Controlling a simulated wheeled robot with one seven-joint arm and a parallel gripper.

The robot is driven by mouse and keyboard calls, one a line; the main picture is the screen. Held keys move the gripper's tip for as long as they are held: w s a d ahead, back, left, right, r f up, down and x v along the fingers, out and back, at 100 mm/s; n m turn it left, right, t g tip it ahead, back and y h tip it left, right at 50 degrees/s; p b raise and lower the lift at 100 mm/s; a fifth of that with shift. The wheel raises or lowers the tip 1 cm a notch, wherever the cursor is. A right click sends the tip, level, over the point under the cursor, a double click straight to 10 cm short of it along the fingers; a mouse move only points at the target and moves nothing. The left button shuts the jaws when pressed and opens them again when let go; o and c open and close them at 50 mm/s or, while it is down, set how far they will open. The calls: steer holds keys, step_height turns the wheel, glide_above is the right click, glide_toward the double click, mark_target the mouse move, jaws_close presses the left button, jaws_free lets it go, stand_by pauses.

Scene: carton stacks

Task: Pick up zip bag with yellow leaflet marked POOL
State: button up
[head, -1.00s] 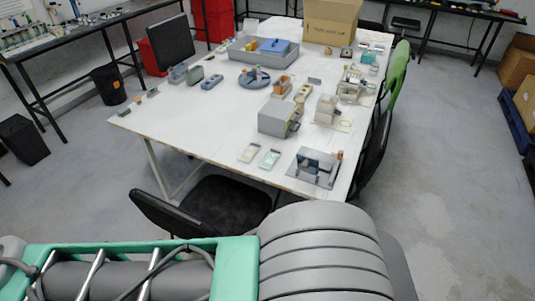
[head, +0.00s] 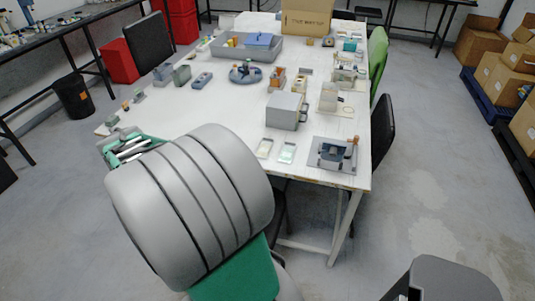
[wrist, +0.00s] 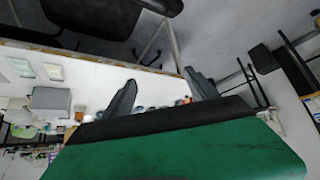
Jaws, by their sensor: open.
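Two small flat packets lie side by side near the front edge of the table: a pale beige one (head: 265,148) and a pale green one (head: 287,152). Two flat packets (wrist: 20,67) (wrist: 54,71) also show at the left of the wrist view. They are too small to read, and I cannot tell whether either holds a yellow leaflet marked POOL. My gripper (wrist: 162,91) is open and empty, its two dark fingers wide apart, with the packets off to the left of them. In the head view my arm hides part of the table's left front side.
The white table (head: 225,110) carries a grey box (head: 285,111) behind the packets, a grey device on a plate (head: 333,153) at the right corner, a grey tray (head: 233,53) and a carton (head: 306,20) at the back. A black chair (head: 381,122) stands at the right.

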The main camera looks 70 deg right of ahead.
steer(key=shift+o, duration=0.7)
steer(key=d+f+m+h, duration=0.1)
steer(key=d+f, duration=0.2)
steer(key=d, duration=0.4)
steer(key=s+d+f+m+g+h+b, duration=0.1)
steer(key=d+f+m, duration=0.1)
steer(key=d+f, duration=0.2)
steer(key=d, duration=0.3)
steer(key=shift+s+d+h, duration=0.15)
steer(key=shift+s+h, duration=0.05)
steer(key=shift+h, duration=0.1)
steer(key=shift+o, duration=0.2)
steer(key=s+d+f+m+h+b, duration=0.1)
steer(key=s+d+f+m+h, duration=0.1)
steer(key=d, duration=0.7)
step_height(320, 180, down, 2)
steer(key=shift+s+d+f+g+b, duration=0.1)
steer(key=shift+s+d+g+b, duration=0.25)
steer(key=shift+s, duration=0.5)
steer(key=m+g+h+b, duration=0.2)
steer(key=m+h, duration=0.1)
steer(key=h, duration=0.1)
glide_toward(267, 143)
steer(key=p+x, duration=0.1)
steer(key=x, duration=0.6)
steer(key=shift+p, duration=0.3)
steer(key=shift+c, duration=0.2)
steer(key=c, duration=1.4)
